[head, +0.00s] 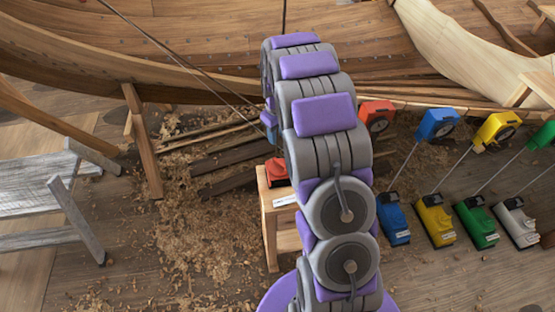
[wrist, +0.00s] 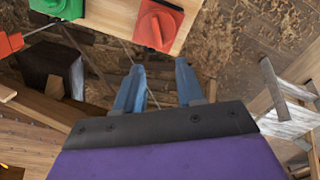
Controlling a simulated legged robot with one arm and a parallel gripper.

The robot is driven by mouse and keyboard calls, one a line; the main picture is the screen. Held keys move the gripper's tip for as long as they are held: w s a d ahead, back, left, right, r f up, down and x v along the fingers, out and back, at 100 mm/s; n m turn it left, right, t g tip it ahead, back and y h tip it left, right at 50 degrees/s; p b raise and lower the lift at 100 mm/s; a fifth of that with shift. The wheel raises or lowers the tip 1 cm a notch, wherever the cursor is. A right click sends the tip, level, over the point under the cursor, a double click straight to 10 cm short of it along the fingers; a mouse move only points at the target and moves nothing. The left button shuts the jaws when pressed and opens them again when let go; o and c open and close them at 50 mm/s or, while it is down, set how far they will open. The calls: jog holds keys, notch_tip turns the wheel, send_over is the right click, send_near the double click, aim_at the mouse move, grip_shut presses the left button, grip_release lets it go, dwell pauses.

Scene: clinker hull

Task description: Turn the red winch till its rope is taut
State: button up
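A red unit (head: 278,172) stands on a small wooden stand (head: 268,225), left of my arm; I take it for the red winch. In the wrist view a red unit with a round raised knob (wrist: 158,25) sits on a wooden board at the top, beyond my fingertips. My gripper (wrist: 160,66) has two blue fingers, spread apart with nothing between them, and apart from the knob. In the head view my gripper is mostly hidden behind my arm. A thin rope (wrist: 122,48) runs down from the board's edge; I cannot tell whether it is taut.
An orange-red unit (head: 376,115) is right of my arm. Blue (head: 393,222), yellow (head: 435,222), green (head: 477,224) and white (head: 517,224) units stand further right, with thin lines. The wooden hull (head: 180,50) spans the back. A grey trestle (head: 45,190) stands left. Shavings (head: 200,220) cover the floor.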

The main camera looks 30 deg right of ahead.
aim_at(279, 162)
jog(key=f, duration=0.7)
jog(key=f+b, duration=0.1)
jog(key=f, duration=0.6)
jog(key=shift+d+f, duration=0.2)
jog(key=shift+f, duration=0.2)
jog(key=shift+d, duration=0.15)
jog(key=shift+d, duration=0.1)
grip_shut()
